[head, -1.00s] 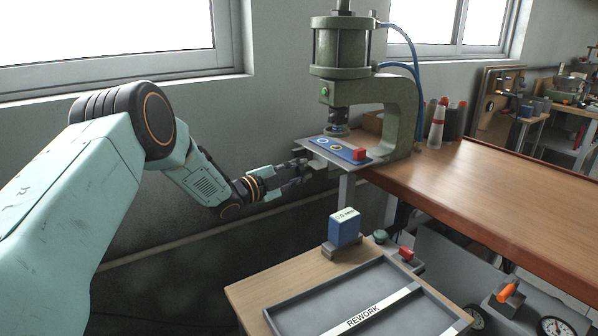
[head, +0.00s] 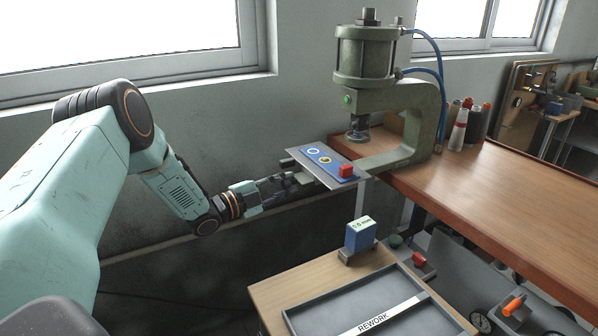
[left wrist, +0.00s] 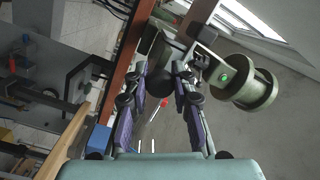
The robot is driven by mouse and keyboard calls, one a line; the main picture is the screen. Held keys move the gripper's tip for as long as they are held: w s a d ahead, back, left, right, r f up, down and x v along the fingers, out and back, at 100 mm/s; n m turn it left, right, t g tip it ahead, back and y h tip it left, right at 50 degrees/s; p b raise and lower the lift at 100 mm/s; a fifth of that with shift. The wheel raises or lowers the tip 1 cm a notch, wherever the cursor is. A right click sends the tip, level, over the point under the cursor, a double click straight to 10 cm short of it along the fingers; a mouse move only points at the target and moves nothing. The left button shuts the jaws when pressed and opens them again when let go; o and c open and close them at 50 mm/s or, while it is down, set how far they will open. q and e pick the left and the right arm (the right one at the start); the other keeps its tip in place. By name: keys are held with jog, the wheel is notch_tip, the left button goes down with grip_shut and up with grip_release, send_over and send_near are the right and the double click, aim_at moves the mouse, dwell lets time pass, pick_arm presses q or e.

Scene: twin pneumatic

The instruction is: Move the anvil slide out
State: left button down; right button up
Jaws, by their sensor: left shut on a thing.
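The anvil slide (head: 345,181) is a flat grey plate carrying a blue strip (head: 318,156) with a white ring, a yellow ring and a red block (head: 346,170). It sticks out to the left of the green press (head: 385,100), clear of the ram (head: 357,134). My left gripper (head: 305,181) is at the slide's near left side, shut on it; the exact grip spot is hard to make out. In the left wrist view its two fingers (left wrist: 161,78) stand either side of a dark part, with the press (left wrist: 245,85) to the right. My right gripper is out of view.
The press stands on a wooden bench (head: 490,190) by the wall. Below is a small table (head: 272,292) with a REWORK tray (head: 316,309) and a blue block (head: 360,236) on a stand. Open space lies left of the slide.

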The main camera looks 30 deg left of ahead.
pick_arm(q)
jog(key=shift+p+v, duration=0.35)
jog(key=shift+v, duration=0.65)
jog(key=c, duration=1.5)
grip_release()
jog(key=shift+c, duration=0.2)
jog(key=o, duration=0.4)
jog(key=shift+r, duration=0.1)
jog(key=shift+o, duration=0.2)
jog(key=shift+a, duration=0.1)
